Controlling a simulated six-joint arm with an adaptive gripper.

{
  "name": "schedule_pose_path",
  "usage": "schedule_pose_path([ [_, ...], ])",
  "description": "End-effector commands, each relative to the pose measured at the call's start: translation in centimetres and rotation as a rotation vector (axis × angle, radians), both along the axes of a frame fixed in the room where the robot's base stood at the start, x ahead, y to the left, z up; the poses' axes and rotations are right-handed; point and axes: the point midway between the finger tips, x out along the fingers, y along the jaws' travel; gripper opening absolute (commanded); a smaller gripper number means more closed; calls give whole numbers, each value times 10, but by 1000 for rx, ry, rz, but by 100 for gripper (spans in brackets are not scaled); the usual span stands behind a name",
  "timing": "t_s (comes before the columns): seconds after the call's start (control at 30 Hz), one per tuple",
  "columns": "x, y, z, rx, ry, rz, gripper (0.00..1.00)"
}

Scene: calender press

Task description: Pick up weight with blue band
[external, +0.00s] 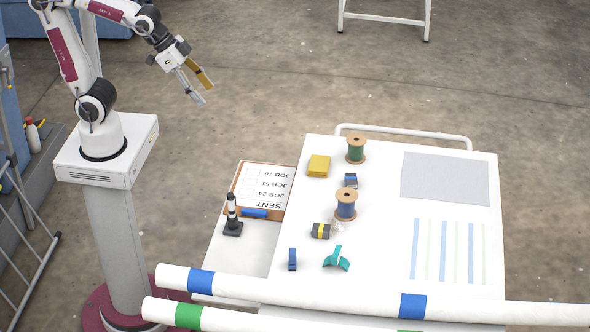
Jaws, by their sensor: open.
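A small dark block with a blue band, which looks like the weight with blue band (351,181), sits on the white table between the two thread spools. The blue spool stands close in front of it and may hide part of its lower edge. A similar grey block with a yellow band (321,230) lies nearer the front. My gripper (204,92) is open and empty, its two fingers apart. It is up in the air at the upper left, well clear of the table and far from both blocks.
Around the weight stand a green spool (356,149), a blue spool (345,208) and a yellow block (318,166). A teal piece (336,260) and small blue item (292,259) lie in front. A clipboard (283,172) is left. Long white rolls (500,312) cross the front.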

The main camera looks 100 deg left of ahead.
Motion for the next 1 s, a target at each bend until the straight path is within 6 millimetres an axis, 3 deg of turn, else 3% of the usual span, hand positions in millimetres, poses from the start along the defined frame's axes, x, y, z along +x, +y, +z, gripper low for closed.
schedule_pose_path([
  [0.57, 120, 12, -26, -7, -101, 32, 56],
  [1.0, 203, 25, -66, -5, -180, 61, 56],
])
